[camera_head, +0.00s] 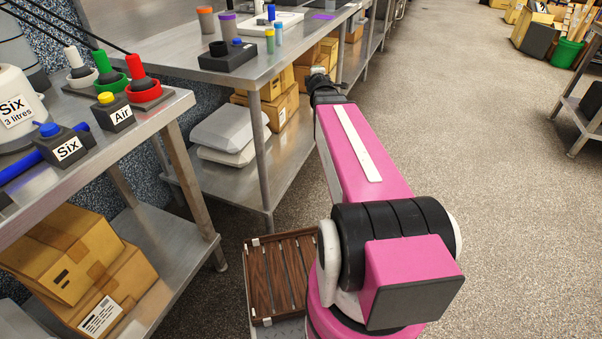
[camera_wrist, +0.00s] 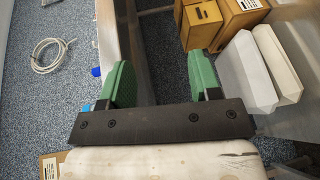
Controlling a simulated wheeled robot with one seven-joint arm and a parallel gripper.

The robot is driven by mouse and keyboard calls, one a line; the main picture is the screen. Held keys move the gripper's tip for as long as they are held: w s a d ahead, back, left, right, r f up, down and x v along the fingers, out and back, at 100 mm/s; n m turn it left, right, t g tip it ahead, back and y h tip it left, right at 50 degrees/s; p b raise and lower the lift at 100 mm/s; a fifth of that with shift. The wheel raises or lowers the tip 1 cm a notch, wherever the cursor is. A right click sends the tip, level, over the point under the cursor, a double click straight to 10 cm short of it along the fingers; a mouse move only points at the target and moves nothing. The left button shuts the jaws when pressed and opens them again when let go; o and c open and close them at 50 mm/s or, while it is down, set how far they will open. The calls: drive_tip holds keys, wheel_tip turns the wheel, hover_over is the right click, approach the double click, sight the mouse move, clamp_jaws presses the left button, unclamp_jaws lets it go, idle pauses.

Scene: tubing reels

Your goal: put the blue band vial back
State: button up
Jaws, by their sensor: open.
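A slim vial with a blue top (camera_head: 278,33) stands upright on the middle bench, close to a similar vial with a yellow-green top (camera_head: 269,41). I take the blue-topped one as the blue band vial, but its band is too small to make out. A black block (camera_head: 228,56) beside them carries a dark round piece and a blue-capped piece (camera_head: 237,42). My gripper (camera_wrist: 162,78) has green fingers spread apart with nothing held between them. In the head view my arm's end is right of the bench's front edge; the fingers are not clear there.
The middle bench (camera_head: 175,48) also holds two cups, a white tray (camera_head: 262,24) and a purple square (camera_head: 323,17). Boxes (camera_head: 275,108) and grey trays (camera_head: 229,133) fill its lower shelf. A wooden slatted tray (camera_head: 281,276) is beside my base.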

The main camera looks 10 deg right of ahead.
drive_tip(key=s+a+f+m+g, duration=0.3)
drive_tip(key=s+f+m+g, duration=0.55)
drive_tip(key=f, duration=0.65)
drive_tip(key=s+a+f+m+g+y, duration=0.1)
drive_tip(key=s+a+f+m+g, duration=0.2)
drive_tip(key=s, duration=0.5)
drive_tip(key=s+a+f+m+g+y, duration=0.2)
drive_tip(key=s+a+f+m+g, duration=0.2)
drive_tip(key=s, duration=0.5)
wheel_tip(320, 180, down, 3)
drive_tip(key=shift+s+a+f+y, duration=0.1)
drive_tip(key=shift+s+a+y, duration=0.15)
drive_tip(key=shift+a, duration=0.95)
drive_tip(key=shift+m, duration=0.25)
